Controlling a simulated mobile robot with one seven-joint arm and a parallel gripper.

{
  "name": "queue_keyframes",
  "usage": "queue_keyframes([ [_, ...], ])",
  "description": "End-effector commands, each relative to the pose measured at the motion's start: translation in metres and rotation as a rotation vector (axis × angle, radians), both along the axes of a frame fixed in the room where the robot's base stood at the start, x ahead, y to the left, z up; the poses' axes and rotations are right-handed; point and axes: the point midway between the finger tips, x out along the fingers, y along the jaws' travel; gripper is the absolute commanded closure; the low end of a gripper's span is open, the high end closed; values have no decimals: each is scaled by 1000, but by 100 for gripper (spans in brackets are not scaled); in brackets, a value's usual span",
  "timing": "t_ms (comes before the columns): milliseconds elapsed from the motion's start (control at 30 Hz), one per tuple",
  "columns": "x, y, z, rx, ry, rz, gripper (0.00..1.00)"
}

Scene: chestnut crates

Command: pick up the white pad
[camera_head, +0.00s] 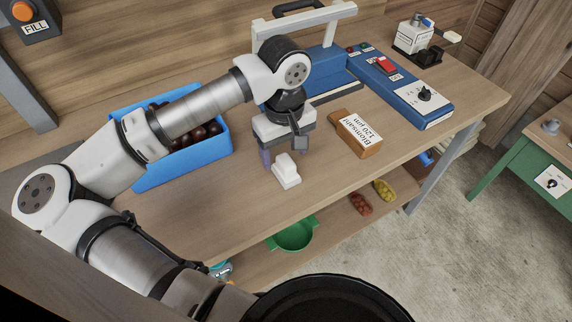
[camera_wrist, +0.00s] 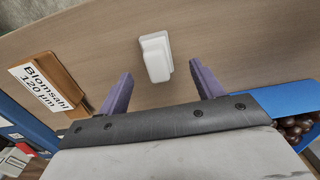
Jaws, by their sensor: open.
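The white pad (camera_head: 286,171) is a small stepped white block on the wooden table, near its front edge. In the wrist view the white pad (camera_wrist: 156,57) lies beyond my fingertips, roughly midway between them and a little above their line. My gripper (camera_head: 272,158) is above the table just behind the pad, pointing down. In the wrist view my gripper (camera_wrist: 160,72) shows two purple fingers spread wide apart with nothing between them. Whether the fingertips are level with the pad cannot be told.
A blue crate (camera_head: 226,147) of chestnuts stands left of my gripper. A brown block labelled Blomsahl (camera_head: 366,148) lies to the right. A blue sealing machine (camera_head: 388,88) stands behind. A green bowl (camera_head: 291,236) is on the lower shelf. Table around the pad is clear.

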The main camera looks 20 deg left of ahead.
Motion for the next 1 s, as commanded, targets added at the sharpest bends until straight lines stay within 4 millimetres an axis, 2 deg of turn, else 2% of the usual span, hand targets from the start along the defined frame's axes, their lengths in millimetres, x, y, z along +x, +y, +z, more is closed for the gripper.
queue_keyframes([
  [267,1,-1,-19,-3,1,-2,34],
  [533,4,-1,-56,-3,1,0,34],
  [833,4,-1,-63,-1,-1,-1,34],
  [1000,4,-1,-63,-1,-1,-1,55],
])
